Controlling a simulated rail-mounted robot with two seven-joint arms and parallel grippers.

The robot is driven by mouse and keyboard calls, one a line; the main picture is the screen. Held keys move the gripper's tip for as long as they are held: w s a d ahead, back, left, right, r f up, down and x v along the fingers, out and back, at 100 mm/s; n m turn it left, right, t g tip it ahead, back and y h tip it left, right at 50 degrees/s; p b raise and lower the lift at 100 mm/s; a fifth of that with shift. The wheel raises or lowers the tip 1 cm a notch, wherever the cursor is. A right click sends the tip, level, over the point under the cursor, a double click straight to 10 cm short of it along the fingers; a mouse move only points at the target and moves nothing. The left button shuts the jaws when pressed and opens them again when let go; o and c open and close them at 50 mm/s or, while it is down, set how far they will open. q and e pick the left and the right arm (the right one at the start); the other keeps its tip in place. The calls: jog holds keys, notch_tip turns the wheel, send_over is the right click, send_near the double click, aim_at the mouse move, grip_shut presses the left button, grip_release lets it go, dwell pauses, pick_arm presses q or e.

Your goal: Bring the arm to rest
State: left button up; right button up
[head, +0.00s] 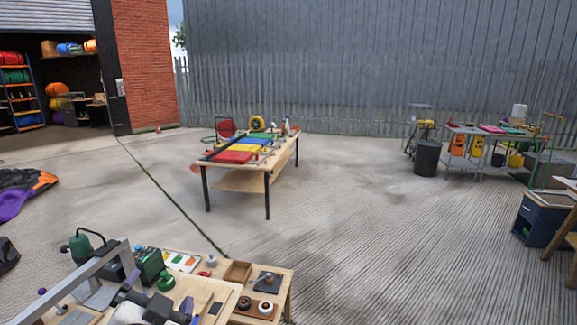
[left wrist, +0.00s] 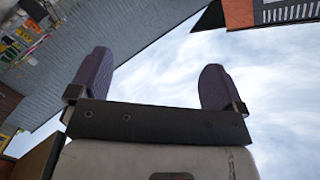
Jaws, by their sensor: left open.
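My left gripper (head: 160,292) is at the lower left of the head view, in front of the near workbench (head: 283,290). Its two dark purple fingers are spread apart in the left wrist view (left wrist: 155,72), with nothing between them. Beyond the fingers the wrist view shows cloudy sky, the grey wall and a piece of brick building, so the gripper points up and away from the bench top. I see no contact between the fingers and any object. My right gripper is not in view.
The near bench holds a wooden tray (head: 237,272), a dark plate with a knob (head: 268,282), a green box (head: 149,265) and small parts. A table with coloured panels (head: 240,145) stands mid-yard. Workstations (head: 500,145) stand at right. Open concrete lies between.

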pick_arm(q)
jog(key=s+f+n+g+h, duration=0.1)
jog(key=s+f+g, duration=0.1)
jog(key=s+f, duration=0.55)
jog(key=s+f+n+g+h, duration=0.1)
jog(key=s+f+g, duration=0.25)
jog(key=f, duration=0.65)
jog(key=s+f+n+g+h, duration=0.1)
jog(key=s+f+g, duration=0.1)
jog(key=s+f, duration=0.55)
jog(key=s+f+g, duration=0.5)
jog(key=s+f, duration=0.8)
jog(key=s, duration=0.1)
notch_tip(320, 180, up, 37)
jog(key=p, duration=3.8)
jog(key=shift+s+n, duration=0.25)
jog(key=shift+n, duration=0.15)
